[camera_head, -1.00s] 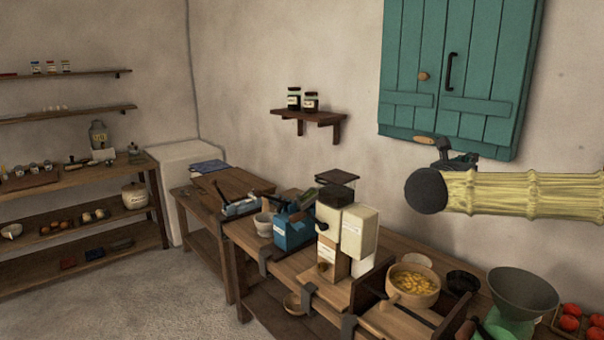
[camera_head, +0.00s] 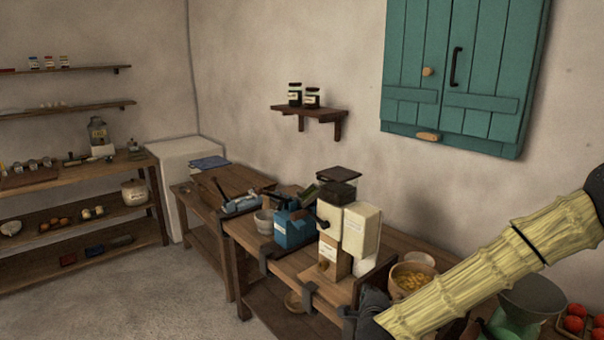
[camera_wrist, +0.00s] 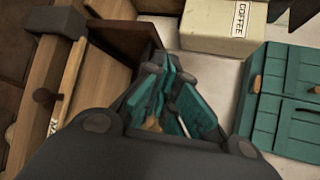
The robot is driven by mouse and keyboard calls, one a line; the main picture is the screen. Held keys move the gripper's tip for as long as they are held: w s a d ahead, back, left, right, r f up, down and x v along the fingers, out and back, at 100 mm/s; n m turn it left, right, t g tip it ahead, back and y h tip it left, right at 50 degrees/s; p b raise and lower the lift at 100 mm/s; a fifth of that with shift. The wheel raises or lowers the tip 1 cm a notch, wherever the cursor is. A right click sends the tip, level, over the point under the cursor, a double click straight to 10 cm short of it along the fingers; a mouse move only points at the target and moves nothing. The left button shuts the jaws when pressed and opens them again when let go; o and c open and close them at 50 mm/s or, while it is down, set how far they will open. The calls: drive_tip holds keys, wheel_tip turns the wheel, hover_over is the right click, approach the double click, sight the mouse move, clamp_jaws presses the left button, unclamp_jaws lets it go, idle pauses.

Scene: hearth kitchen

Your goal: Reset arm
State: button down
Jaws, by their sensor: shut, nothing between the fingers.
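My gripper (camera_wrist: 170,85) shows in the wrist view with its teal-faced fingers drawn together. Nothing is held between them. In the head view my pale yellow, ribbed arm comes in from the right and slopes down to the left, over the right part of the workbench (camera_head: 283,268). A dark part at its lower end overlaps the bench front, and the fingers cannot be made out there. The arm hides part of a bowl of yellow pieces (camera_head: 410,276).
Cream boxes (camera_head: 361,230) and a blue grinder-like device (camera_head: 293,230) stand on the bench. The wrist view shows a box labelled COFFEE (camera_wrist: 215,28). A green scale-like device with a grey pan (camera_head: 533,297) and red fruit (camera_head: 575,324) are at right. A teal cabinet (camera_head: 463,75) hangs above.

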drive_tip(key=s+a+f+n+g+y, duration=0.25)
drive_tip(key=s+f+n, duration=0.35)
drive_tip(key=s+f, duration=0.45)
drive_tip(key=s+a+f+n+g+y, duration=0.15)
drive_tip(key=s+f+n+g, duration=0.35)
drive_tip(key=s+f, duration=0.55)
drive_tip(key=s+d+f+n+g, duration=0.2)
drive_tip(key=s+f+n, duration=0.1)
drive_tip(key=s, duration=0.5)
drive_tip(key=s+d+f+n+g+h, duration=0.1)
drive_tip(key=s+d+f+n+g, duration=0.1)
drive_tip(key=s, duration=0.6)
drive_tip(key=s+d+f+n+g, duration=0.2)
drive_tip(key=s+d+f+n, duration=0.2)
drive_tip(key=s+f+n, duration=0.2)
drive_tip(key=shift+s+n+h, duration=0.3)
drive_tip(key=shift+s, duration=0.9)
drive_tip(key=c, duration=2.2)
unclamp_jaws()
drive_tip(key=shift+g, duration=0.25)
